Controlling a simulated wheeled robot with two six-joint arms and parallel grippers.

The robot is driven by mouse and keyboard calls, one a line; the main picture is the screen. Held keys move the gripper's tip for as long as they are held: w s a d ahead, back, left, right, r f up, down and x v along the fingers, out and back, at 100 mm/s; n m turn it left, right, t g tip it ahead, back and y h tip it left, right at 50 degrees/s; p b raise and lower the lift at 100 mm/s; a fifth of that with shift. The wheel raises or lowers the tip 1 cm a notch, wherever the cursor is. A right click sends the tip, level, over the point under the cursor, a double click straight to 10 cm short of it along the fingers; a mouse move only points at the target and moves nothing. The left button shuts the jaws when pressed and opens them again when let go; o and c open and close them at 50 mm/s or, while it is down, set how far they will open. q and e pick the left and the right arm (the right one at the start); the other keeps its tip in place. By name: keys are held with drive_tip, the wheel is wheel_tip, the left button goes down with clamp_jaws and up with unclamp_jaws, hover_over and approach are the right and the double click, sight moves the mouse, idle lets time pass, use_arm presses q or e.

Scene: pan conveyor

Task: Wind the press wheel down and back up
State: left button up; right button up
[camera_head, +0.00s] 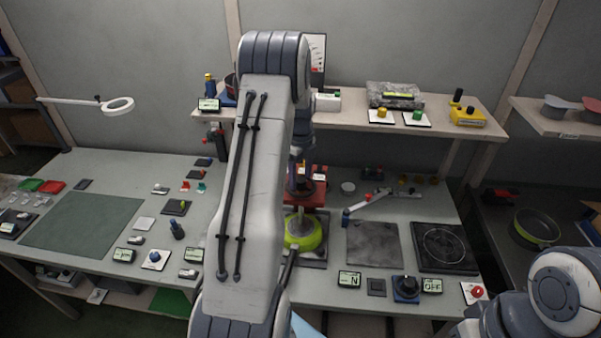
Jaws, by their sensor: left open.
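My left arm rises through the middle of the camera_head view and bends down behind its own forearm. My left gripper (298,168) is open, small and mostly hidden, close to the top of the red press (319,195). I cannot tell whether its fingers are around the press wheel or only beside it, as the wheel itself is not clear. A yellow-green pan (303,232) sits under the press, its left part covered by my arm. My right arm shows at the bottom right, but its gripper is out of view.
A hinged arm fixture (366,200) stands right of the press, above a dark grey plate (372,244). A burner plate (444,248) is further right. A shelf (350,100) runs behind. A green mat (82,222) lies left.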

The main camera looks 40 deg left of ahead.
use_arm(q)
drive_tip(key=shift+f, duration=0.25)
drive_tip(key=shift+c, duration=0.3)
clamp_jaws()
drive_tip(key=shift+n, duration=0.3)
